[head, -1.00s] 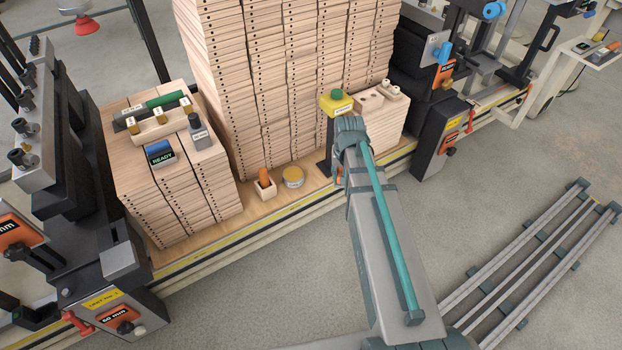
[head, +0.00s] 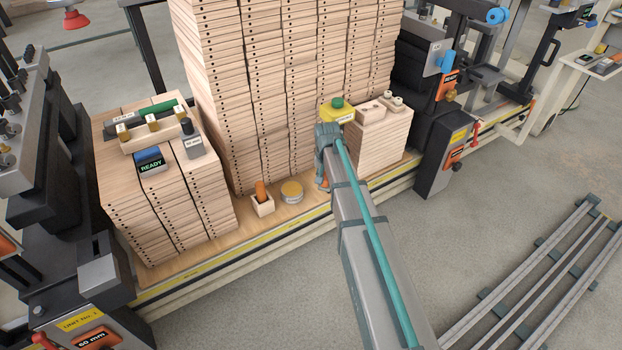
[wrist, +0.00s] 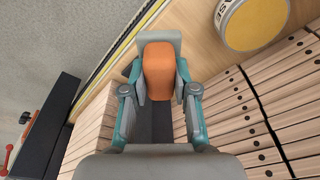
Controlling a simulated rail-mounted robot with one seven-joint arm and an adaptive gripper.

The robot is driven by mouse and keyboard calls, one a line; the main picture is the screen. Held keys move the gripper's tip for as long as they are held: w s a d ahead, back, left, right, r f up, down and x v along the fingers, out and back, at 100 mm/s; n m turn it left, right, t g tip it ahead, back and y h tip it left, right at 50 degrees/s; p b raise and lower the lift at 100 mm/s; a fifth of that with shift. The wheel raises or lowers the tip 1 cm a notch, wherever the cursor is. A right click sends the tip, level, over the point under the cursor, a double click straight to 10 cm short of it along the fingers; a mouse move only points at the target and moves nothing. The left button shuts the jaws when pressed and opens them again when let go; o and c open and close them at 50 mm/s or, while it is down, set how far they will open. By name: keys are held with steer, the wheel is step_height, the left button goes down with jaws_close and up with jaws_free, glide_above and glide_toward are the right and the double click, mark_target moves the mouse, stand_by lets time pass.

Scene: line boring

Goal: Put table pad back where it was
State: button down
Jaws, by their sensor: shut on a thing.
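My gripper (wrist: 160,88) is shut on an orange rounded block (wrist: 159,68) with a grey plate at its far end; this may be the table pad, but I cannot tell for sure. In the head view my gripper (head: 322,180) points down by the front of the wooden bed, with only a sliver of orange showing. It is in front of the black post below a yellow box with a green button (head: 338,108). I cannot tell whether the held block touches the bed.
A round yellow-topped tin (head: 291,191) and a small wooden holder with an orange handle (head: 262,203) stand left of my gripper. Tall board stacks (head: 255,90) rise behind; a shorter stack (head: 383,140) is close on the right.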

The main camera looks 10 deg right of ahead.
steer(key=w+a+b, duration=0.1)
steer(key=w, duration=0.2)
steer(key=w+a+f+b, duration=0.1)
steer(key=w, duration=0.1)
steer(key=w+a+b, duration=0.1)
steer(key=w, duration=0.2)
steer(key=shift+w+a+f, duration=0.25)
steer(key=shift+w+f, duration=0.05)
steer(key=shift+f, duration=0.05)
step_height(320, 180, down, 5)
steer(key=shift+f+b, duration=0.15)
steer(key=shift+b, duration=1)
steer(key=shift+w+f+b, duration=0.15)
steer(key=shift+w+b, duration=0.05)
steer(key=shift+b, duration=0.1)
steer(key=c, duration=0.9)
jaws_free()
